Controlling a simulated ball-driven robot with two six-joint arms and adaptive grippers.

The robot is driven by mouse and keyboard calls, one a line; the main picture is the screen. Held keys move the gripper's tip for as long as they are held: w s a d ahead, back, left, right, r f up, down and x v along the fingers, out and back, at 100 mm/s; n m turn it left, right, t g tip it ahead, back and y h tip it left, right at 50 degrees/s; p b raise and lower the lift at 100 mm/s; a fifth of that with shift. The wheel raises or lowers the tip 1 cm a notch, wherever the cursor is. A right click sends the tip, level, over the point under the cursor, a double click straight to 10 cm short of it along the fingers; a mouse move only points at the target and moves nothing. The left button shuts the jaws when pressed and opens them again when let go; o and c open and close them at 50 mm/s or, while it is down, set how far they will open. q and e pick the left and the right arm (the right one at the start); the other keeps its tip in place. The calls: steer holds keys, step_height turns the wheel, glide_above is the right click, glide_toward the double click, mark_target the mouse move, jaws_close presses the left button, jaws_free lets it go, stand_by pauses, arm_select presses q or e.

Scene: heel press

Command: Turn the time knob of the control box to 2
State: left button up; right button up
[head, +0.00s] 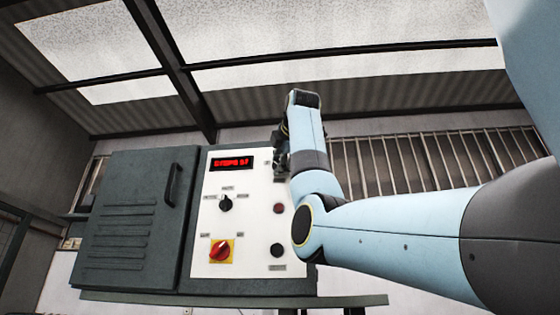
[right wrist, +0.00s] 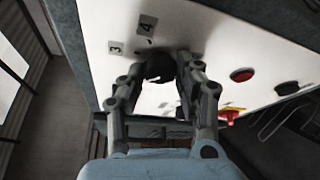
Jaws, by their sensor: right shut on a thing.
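The control box (head: 252,222) has a white front panel with a red lit display (head: 232,163). In the right wrist view my right gripper (right wrist: 162,68) is shut on the dark round time knob (right wrist: 158,62). Number labels 3 and 4 (right wrist: 147,25) show on the panel beside the knob. The knob's pointer and the other numbers cannot be made out. In the head view my right gripper (head: 281,158) is at the panel's upper right edge, and the knob is hidden there. My left gripper is not in view.
The panel also carries a black selector (head: 226,203), a red switch on a yellow plate (head: 220,250), a red button (head: 278,209) and a black button (head: 277,250). A dark grey cabinet door (head: 130,220) with a handle is at the left.

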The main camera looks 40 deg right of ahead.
steer(key=shift+n+g, duration=0.3)
steer(key=shift+n, duration=0.2)
steer(key=o, duration=1.1)
steer(key=shift+w, duration=0.1)
steer(key=shift+o, duration=0.2)
steer(key=v, duration=1.2)
steer(key=shift+f, duration=0.15)
